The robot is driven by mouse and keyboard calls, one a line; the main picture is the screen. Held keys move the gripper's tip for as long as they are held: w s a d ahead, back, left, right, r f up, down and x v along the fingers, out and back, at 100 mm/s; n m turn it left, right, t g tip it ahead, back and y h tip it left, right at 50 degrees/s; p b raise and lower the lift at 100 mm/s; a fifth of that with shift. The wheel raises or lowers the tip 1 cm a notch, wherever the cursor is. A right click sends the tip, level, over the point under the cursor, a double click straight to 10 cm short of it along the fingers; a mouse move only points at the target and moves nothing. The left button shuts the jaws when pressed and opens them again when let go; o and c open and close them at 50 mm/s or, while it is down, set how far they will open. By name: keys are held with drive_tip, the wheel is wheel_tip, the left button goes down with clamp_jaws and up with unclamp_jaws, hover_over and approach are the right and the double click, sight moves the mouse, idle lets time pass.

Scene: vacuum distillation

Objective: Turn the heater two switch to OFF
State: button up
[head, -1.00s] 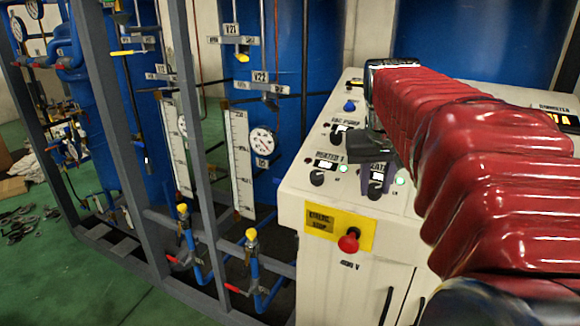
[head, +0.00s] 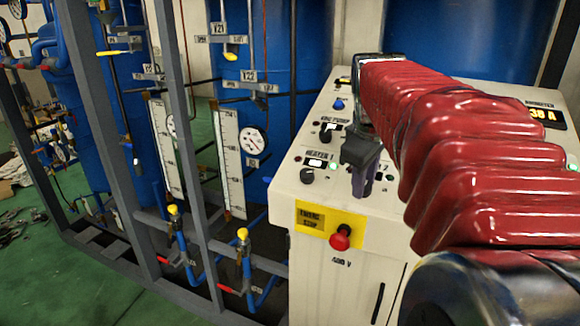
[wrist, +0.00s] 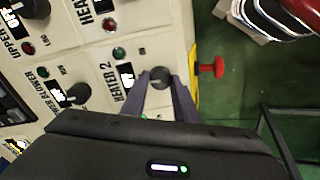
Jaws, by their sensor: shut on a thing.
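The heater two switch (wrist: 160,77) is a small dark round knob beside the "HEATER 2" label and a small display in the wrist view. My gripper (wrist: 160,82) has its two purple-grey fingers on either side of this knob and is shut on it. I cannot tell which way the knob points. In the head view my gripper (head: 365,183) reaches down to the sloped white panel (head: 440,150), and its fingers hide the heater two knob.
The heater 1 knob (head: 307,176) is just left of my gripper. The red emergency stop button (head: 340,237) sits on a yellow plate on the panel's front face, below. Blue tanks and a grey frame (head: 190,140) with valves stand to the left.

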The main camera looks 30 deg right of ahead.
drive_tip(key=shift+a+n, duration=0.1)
drive_tip(key=shift+n, duration=0.7)
drive_tip(key=o, duration=1.1)
drive_tip(key=shift+c, duration=0.2)
drive_tip(key=v, duration=1.3)
drive_tip(key=shift+r, duration=0.35)
drive_tip(key=shift+a, duration=0.1)
